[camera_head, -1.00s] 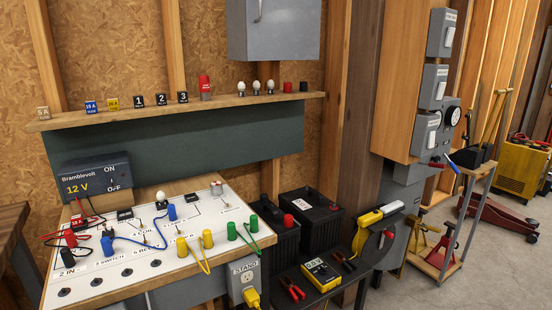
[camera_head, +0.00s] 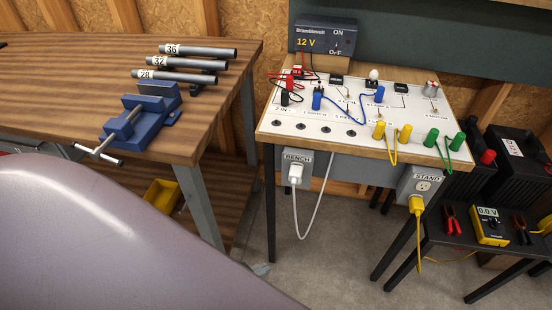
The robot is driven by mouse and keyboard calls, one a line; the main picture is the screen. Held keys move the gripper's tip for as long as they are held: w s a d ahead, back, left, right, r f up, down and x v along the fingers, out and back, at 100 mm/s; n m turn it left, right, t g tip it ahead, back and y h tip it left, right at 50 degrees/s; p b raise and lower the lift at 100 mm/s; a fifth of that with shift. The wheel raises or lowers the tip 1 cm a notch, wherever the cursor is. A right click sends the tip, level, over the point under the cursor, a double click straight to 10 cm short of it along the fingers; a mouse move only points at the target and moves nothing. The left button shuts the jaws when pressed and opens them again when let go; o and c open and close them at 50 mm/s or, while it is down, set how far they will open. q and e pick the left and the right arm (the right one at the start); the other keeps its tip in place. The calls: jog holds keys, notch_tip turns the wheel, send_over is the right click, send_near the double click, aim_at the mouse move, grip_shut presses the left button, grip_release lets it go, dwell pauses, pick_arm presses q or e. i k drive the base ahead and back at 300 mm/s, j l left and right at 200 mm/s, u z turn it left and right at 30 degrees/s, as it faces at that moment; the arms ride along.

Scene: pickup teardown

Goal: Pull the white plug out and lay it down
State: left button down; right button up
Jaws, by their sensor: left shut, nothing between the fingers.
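The white plug (camera_head: 295,174) sits in the grey outlet box (camera_head: 298,156) labelled BENCH, on the front of the circuit-board bench. Its white cord (camera_head: 311,222) hangs in a loop below the bench and rises again to the right of the box. A large grey-mauve link of my left arm covers the lower left. Only a small grey tip of my left gripper (camera_head: 260,269) shows past that link, low over the floor and well below the plug, not touching it. It is shut and empty. The rest of it is hidden. My right gripper is out of view.
A yellow plug (camera_head: 416,206) sits in the STAND outlet box (camera_head: 420,184) to the right. A wooden workbench (camera_head: 100,80) with a blue vise (camera_head: 143,122) stands at left. A low black table (camera_head: 462,235) holds a meter (camera_head: 489,226). Floor below the plug is open.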

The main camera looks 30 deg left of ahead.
aim_at(295, 175)
jog(key=u, duration=0.85)
